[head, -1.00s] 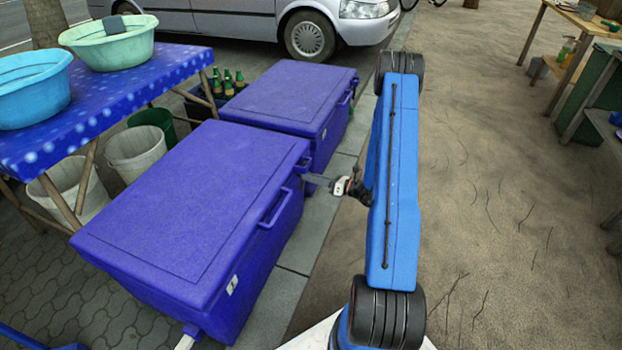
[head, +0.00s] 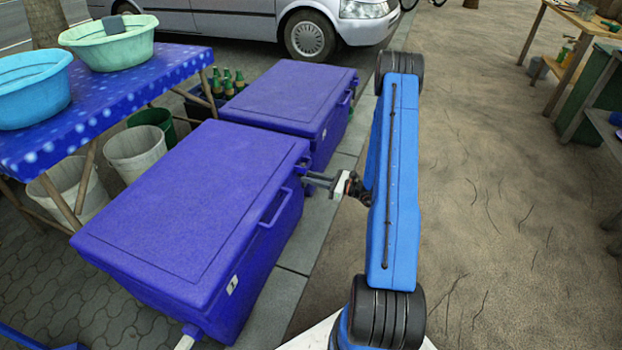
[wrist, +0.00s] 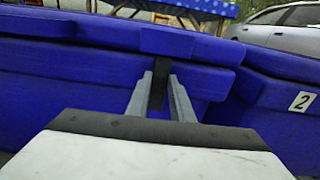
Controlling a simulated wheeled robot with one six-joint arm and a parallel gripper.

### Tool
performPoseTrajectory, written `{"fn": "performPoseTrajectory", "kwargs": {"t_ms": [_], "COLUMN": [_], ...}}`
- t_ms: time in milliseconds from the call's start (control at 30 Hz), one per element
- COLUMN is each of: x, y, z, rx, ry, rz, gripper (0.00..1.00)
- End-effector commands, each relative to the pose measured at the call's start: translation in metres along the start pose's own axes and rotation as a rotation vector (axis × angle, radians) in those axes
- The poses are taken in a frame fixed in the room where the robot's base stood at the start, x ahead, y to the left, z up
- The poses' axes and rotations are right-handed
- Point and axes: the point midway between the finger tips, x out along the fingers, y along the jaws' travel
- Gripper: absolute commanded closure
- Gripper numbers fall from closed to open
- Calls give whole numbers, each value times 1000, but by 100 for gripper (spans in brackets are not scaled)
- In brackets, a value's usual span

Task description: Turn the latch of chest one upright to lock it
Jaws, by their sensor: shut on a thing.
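Chest one (head: 190,215) is the nearer blue-violet chest, lid shut, with a small white "1" label (head: 232,285) on its side. My gripper (head: 308,181) is at the far end of that side, level with the lid's edge. In the wrist view my gripper (wrist: 160,88) has one grey finger on each side of the dark, narrow latch (wrist: 158,82), shut on it. The latch stands about upright there, its top close under the blue tab (wrist: 180,43) of the lid. In the head view I cannot make out the latch.
Chest two (head: 295,98) stands just behind chest one; its "2" label (wrist: 301,101) shows at right in the wrist view. A blue table (head: 110,105) with basins stands at left. A silver car (head: 350,12) is parked behind. The ground at right (head: 480,200) is open.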

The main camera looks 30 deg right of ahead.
Motion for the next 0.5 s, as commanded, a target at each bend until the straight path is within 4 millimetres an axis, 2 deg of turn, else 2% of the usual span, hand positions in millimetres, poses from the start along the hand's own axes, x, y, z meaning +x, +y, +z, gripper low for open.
{"fn": "performPoseTrajectory", "kwargs": {"t_ms": [300, 333, 400, 500], "x": [-1, -1, -1, -1], "y": [0, 0, 0, 0], "z": [-1, -1, -1, -1], "rx": [0, 0, 0, 0], "ry": [2, 2, 2, 1], "rz": [-1, -1, -1, -1], "gripper": [100, 75, 61, 61]}}
